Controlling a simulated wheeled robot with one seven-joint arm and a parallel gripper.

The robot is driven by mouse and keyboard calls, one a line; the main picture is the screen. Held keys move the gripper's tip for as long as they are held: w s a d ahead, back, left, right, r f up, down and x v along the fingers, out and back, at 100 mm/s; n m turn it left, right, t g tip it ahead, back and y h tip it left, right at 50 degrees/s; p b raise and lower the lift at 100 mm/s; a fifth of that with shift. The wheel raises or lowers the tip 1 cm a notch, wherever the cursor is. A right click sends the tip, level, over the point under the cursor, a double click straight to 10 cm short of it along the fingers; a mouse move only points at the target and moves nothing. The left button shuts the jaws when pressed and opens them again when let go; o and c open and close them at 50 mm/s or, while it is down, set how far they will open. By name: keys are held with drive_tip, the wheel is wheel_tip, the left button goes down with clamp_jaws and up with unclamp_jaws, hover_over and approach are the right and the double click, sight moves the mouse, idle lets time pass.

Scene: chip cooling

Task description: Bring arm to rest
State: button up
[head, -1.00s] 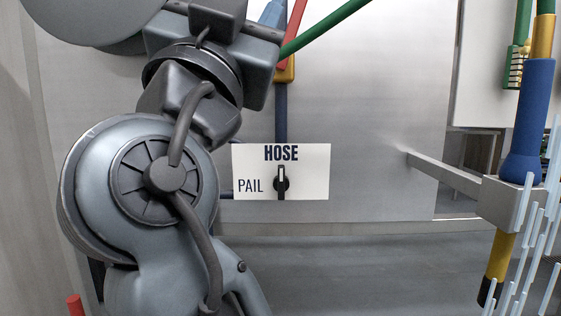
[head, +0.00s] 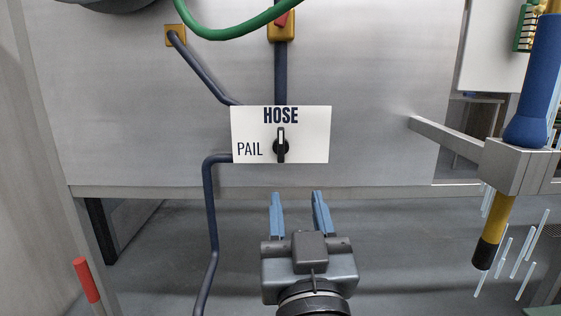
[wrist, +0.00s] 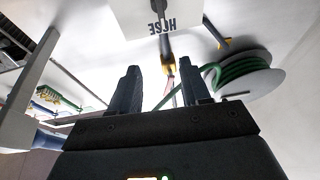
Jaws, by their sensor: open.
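My gripper (head: 297,212) is in the lower middle of the head view, with its two blue fingers apart and nothing between them. It is in front of and below the white HOSE/PAIL sign (head: 305,148), apart from it. The black knob on the sign (head: 280,148) stands upright, its white mark at the top towards HOSE. In the wrist view, the fingers of my gripper (wrist: 163,90) are open and empty, with the sign (wrist: 160,12) upside down beyond them.
A green hose (head: 232,33) loops at the top, and its reel (wrist: 265,84) shows in the wrist view. Dark blue pipes (head: 211,215) run along the wall. A blue and yellow nozzle (head: 531,80) sits in a grey bracket (head: 515,165) at the right, with pale streaks below. A red-tipped rod (head: 85,279) is lower left.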

drive_tip(key=s+d+f+n+g+y, duration=0.1)
drive_tip(key=s+d+f, duration=0.15)
drive_tip(key=f, duration=0.35)
drive_tip(key=s+d+f+g, duration=0.1)
drive_tip(key=s+d+f, duration=0.15)
drive_tip(key=f, duration=0.25)
drive_tip(key=s+d+f+g, duration=0.1)
drive_tip(key=s+d+f, duration=0.25)
drive_tip(key=s, duration=0.35)
drive_tip(key=s+d+f+g, duration=0.2)
drive_tip(key=s+d+f, duration=0.15)
drive_tip(key=s, duration=0.35)
drive_tip(key=s+d+f+g, duration=0.1)
drive_tip(key=s+d+f, duration=0.2)
drive_tip(key=s+f, duration=0.35)
drive_tip(key=s+d+r+m+h, duration=0.1)
drive_tip(key=s+d+r, duration=0.1)
drive_tip(key=s, duration=0.4)
drive_tip(key=s+d+r+m+h, duration=0.1)
drive_tip(key=s+d+h, duration=0.1)
drive_tip(key=s, duration=0.4)
wheel_tip(320, 180, up, 16)
drive_tip(key=g+p, duration=0.1)
drive_tip(key=p, duration=1.4)
drive_tip(key=shift+s+d+r+p, duration=0.15)
drive_tip(key=shift+r+p, duration=0.1)
drive_tip(key=shift+p, duration=0.15)
